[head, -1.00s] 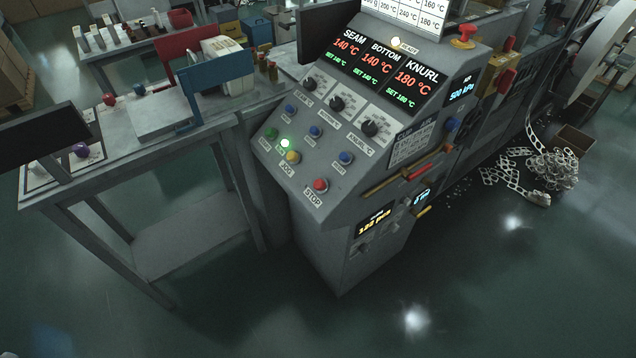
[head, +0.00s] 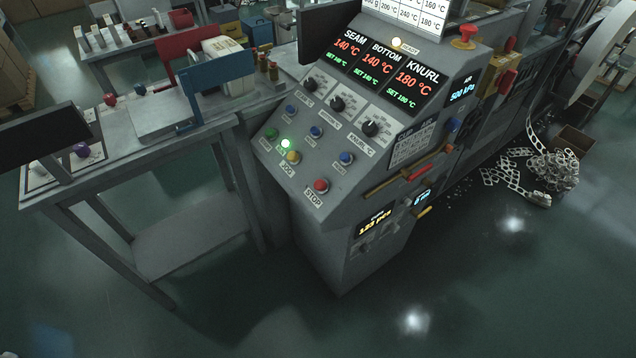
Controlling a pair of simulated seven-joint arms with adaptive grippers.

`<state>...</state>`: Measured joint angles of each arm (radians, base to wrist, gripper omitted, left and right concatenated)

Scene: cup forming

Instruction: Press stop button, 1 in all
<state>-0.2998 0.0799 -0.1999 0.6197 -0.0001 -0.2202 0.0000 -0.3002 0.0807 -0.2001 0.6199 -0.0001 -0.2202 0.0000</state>
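The stop button (head: 321,185) is a red round button low on the sloped grey control panel (head: 268,170), just above its STOP label (head: 313,197). Nothing covers or touches it. A lit green lamp (head: 285,143) and a yellow button (head: 293,157) with a JOG label sit to its left. A blue button (head: 346,158) sits up and to its right. A separate red mushroom knob (head: 466,36) stands at the top right of the machine. Neither of my grippers shows in the head view.
A grey table (head: 60,195) with several items on it stands left of the panel. Displays (head: 377,60) on the panel read 140, 140 and 180 °C. A lower counter (head: 374,222) appears to read 125 pcs. Scrap strip (head: 550,165) lies on the floor at right. The front floor is clear.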

